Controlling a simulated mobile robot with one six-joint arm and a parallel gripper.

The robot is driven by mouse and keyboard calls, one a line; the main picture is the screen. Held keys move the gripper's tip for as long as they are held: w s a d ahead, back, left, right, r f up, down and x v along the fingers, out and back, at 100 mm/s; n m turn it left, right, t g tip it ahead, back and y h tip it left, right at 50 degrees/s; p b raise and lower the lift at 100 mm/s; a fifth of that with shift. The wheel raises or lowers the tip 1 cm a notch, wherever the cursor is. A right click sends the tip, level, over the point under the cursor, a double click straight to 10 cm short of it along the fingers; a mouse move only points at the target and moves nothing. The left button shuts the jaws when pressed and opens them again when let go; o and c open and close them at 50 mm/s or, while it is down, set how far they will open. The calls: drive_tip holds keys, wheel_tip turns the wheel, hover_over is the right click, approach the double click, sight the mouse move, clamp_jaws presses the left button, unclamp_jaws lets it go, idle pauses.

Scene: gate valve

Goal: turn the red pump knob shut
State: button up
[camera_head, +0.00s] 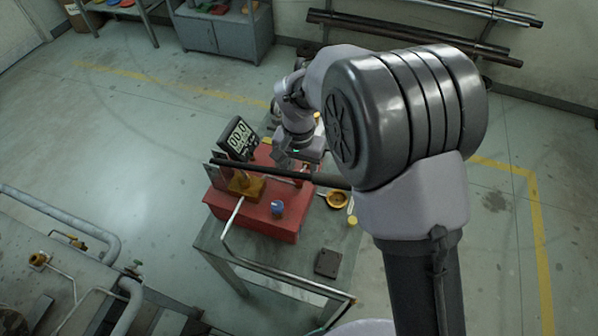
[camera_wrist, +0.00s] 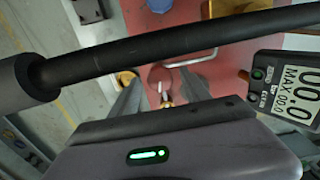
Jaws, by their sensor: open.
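The red pump (camera_head: 268,222) stands on a grey table, and its red top also shows in the wrist view (camera_wrist: 180,15). A small red knob (camera_wrist: 159,75) on a brass stem shows in the middle of the wrist view. My gripper (camera_wrist: 158,84) is open, with one grey finger on each side of the knob. I cannot tell whether the fingers touch it. In the head view my gripper (camera_head: 288,160) is over the far side of the pump, and the knob is hidden there.
The pump's black lever (camera_head: 290,172) crosses close to my gripper and spans the wrist view (camera_wrist: 150,48). A digital gauge (camera_head: 239,138) reading 00.0 stands beside it. A blue cap (camera_head: 277,208) sits on the pump. A yellow ring-shaped part (camera_head: 337,200) lies to the right.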

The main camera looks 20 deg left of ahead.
clamp_jaws()
drive_tip(key=shift+m, duration=0.3)
drive_tip(key=shift+m+b, duration=0.75)
drive_tip(key=shift+m, duration=1.95)
unclamp_jaws()
